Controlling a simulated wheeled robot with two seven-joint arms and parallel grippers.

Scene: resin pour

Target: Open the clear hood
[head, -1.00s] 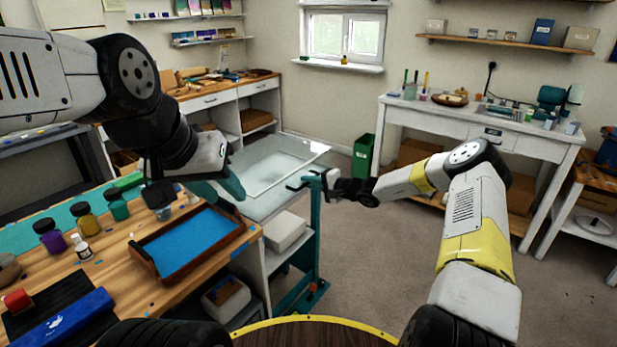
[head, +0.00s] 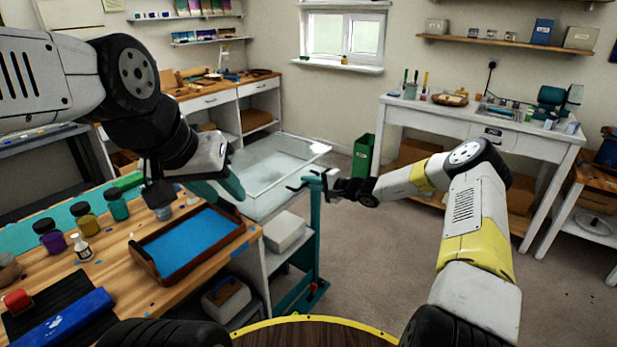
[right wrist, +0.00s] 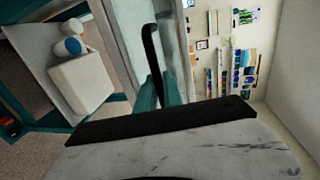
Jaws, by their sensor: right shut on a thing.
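The clear hood (head: 286,152) is a see-through box on a pale stand with a teal frame, beyond the wooden bench. My right gripper (head: 308,181) is at the hood's right side. In the right wrist view its teal fingers (right wrist: 153,90) are closed on a dark curved handle (right wrist: 149,45) beside the clear panel; the exact contact is partly hidden. My left gripper (head: 222,187) hangs over the bench, left of the hood, near a tray of blue material. Its fingers overlap in the picture, so their opening is unclear.
The wooden tray (head: 158,267) with blue filling, several bottles and a blue box (head: 62,318) are on the bench. A white box (head: 284,231) stands on the shelf under the hood. A green bin (head: 362,157) is beyond it. The floor on the right is open.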

